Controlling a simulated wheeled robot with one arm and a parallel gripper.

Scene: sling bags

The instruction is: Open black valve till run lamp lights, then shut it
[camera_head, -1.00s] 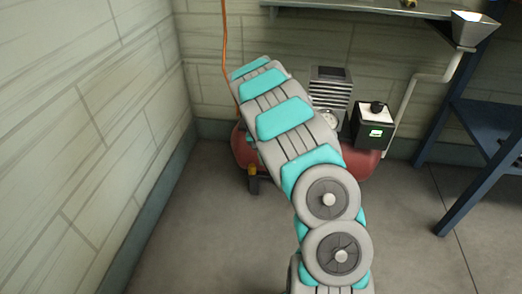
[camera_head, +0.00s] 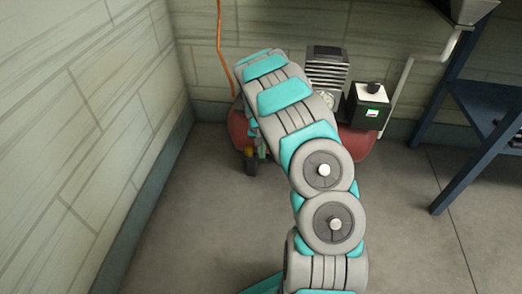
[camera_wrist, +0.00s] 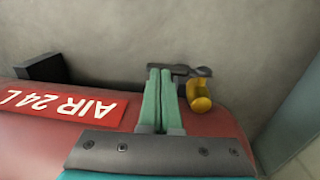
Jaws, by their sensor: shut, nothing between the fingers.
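In the wrist view, my gripper (camera_wrist: 159,72) is shut and empty, its two green fingers pressed together. A dark valve lever (camera_wrist: 195,71) lies right beside the fingertips, partly behind them; I cannot tell if they touch. A brass-yellow valve part (camera_wrist: 199,97) sits just right of the fingers, at the red tank (camera_wrist: 215,122) labelled AIR 24 L. In the head view, the tank (camera_head: 358,146) is largely hidden behind my arm. A black box (camera_head: 368,109) on it shows a small lit green patch (camera_head: 372,113); I cannot tell whether this is the run lamp.
A grey finned compressor head (camera_head: 327,72) stands on the tank. A block wall (camera_head: 90,110) is at left, with an orange hose (camera_head: 220,45) hanging at the back. A blue shelf frame (camera_head: 462,140) stands right. The floor (camera_head: 410,240) between is clear.

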